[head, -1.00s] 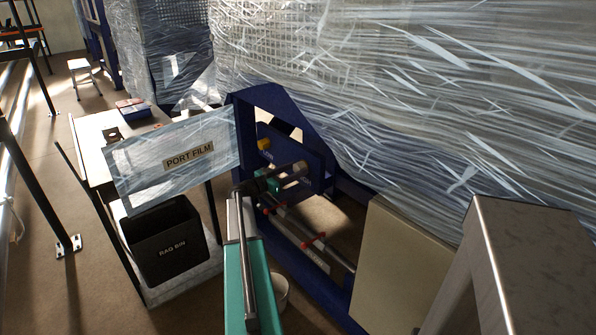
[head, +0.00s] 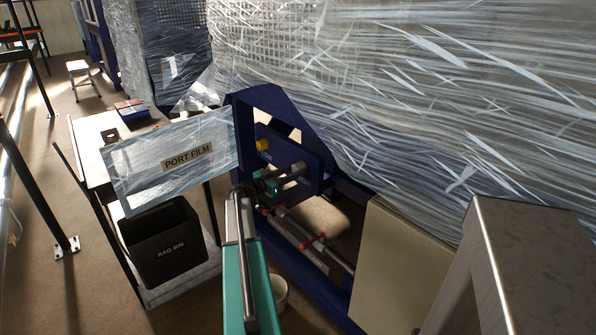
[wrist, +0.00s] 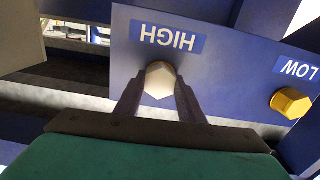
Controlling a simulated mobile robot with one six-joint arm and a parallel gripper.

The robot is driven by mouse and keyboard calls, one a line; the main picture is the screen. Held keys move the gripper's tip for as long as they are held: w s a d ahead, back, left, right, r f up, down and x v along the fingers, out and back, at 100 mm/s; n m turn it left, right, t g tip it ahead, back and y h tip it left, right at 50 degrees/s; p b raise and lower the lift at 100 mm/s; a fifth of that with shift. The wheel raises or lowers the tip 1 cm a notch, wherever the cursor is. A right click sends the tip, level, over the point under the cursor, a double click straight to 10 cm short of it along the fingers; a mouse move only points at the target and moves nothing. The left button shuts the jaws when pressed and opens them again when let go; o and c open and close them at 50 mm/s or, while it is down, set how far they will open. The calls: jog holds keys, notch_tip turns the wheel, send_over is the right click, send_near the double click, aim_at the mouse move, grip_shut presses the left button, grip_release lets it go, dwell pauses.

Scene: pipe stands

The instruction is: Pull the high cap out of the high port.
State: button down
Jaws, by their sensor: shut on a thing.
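The high cap (wrist: 160,82) is a pale, cream-coloured hexagonal cap below the upside-down HIGH label on the blue port panel (wrist: 232,75) in the wrist view. My gripper (wrist: 159,78) is shut on it, with one dark finger on each side. The high port is hidden behind the cap, and I cannot tell how far the cap sits in it. In the head view the end of my arm is at the blue panel (head: 315,165), and the cap cannot be made out there.
A yellow low cap (wrist: 291,102) sits beside the LOW label; it also shows in the head view (head: 263,145). A PORT FILM sheet (head: 140,165) hangs left, above a black rag bin (head: 135,232). Red-handled pipes (head: 300,236) run below the panel.

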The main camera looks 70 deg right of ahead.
jog(key=shift+w+a+b, duration=0.4)
jog(key=shift+a+b, duration=0.15)
jog(key=shift+b, duration=0.3)
dwell(0.6)
jog(key=b+v, duration=0.3)
jog(key=v, duration=0.1)
dwell(0.6)
dwell(0.5)
jog(key=w+a+r+b, duration=0.3)
jog(key=a, duration=0.2)
dwell(0.7)
